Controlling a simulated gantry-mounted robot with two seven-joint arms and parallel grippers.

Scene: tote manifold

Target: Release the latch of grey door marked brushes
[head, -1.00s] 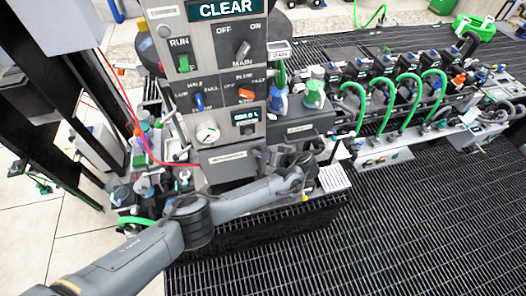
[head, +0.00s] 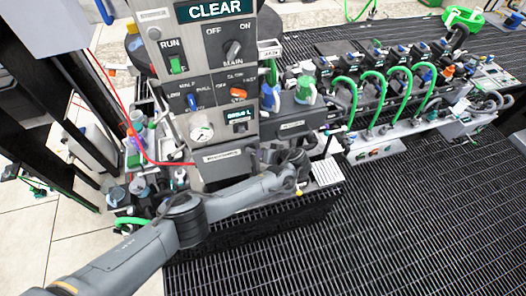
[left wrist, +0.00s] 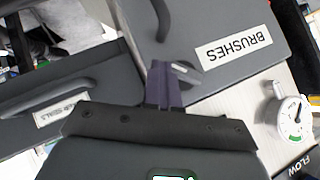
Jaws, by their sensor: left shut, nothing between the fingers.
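The grey door (left wrist: 215,25) marked BRUSHES fills the upper middle of the left wrist view, its label (left wrist: 234,46) upside down. It looks closed. A small dark turn latch (left wrist: 186,74) sits near its lower edge. My left gripper (left wrist: 160,68) is shut and empty, its fingertips right beside the latch; I cannot tell whether they touch. In the head view, the door (head: 226,172) is below the control panel, and my left gripper (head: 258,157) is at its right side, with the latch hidden. My right gripper is not in view.
A second grey cover (left wrist: 95,85) with a handle and a label ending in SEALS is at left in the wrist view. A flow gauge (left wrist: 292,118) is at right. The control panel (head: 213,60) stands above the door; green hoses (head: 372,95) run to the right.

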